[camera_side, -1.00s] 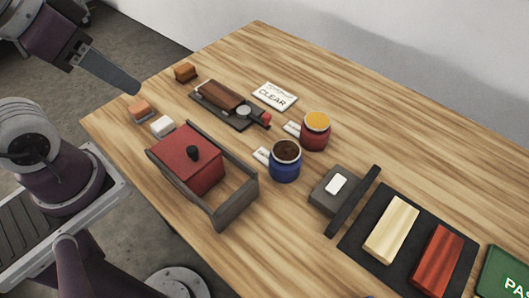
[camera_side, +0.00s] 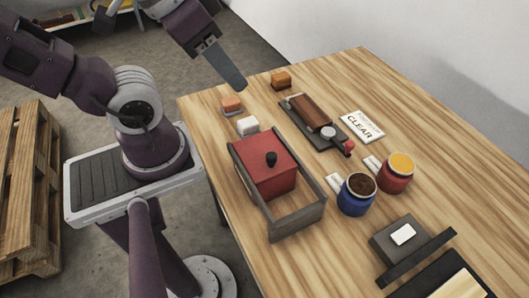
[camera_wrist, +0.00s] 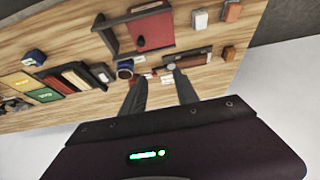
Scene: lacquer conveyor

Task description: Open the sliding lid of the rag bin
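The rag bin is a red box with a red lid (camera_side: 262,165) and a black knob (camera_side: 271,158). Grey rails (camera_side: 297,219) run along its sides and reach past it to an end bar at the front right. The lid covers the red box, and I see no opening. In the wrist view the red lid (camera_wrist: 153,27) is at the top centre, with the knob low on its left. My gripper (camera_side: 236,80) is in the air above the table's back left edge, behind the bin and touching nothing. In the wrist view its two fingers (camera_wrist: 159,78) are apart and empty.
Orange (camera_side: 231,103) and white (camera_side: 248,126) blocks stand behind the bin. A dark tray with a brown block (camera_side: 312,113), a CLEAR card (camera_side: 362,127), blue (camera_side: 356,195) and red (camera_side: 396,174) jars, and a grey block (camera_side: 400,239) lie to the right.

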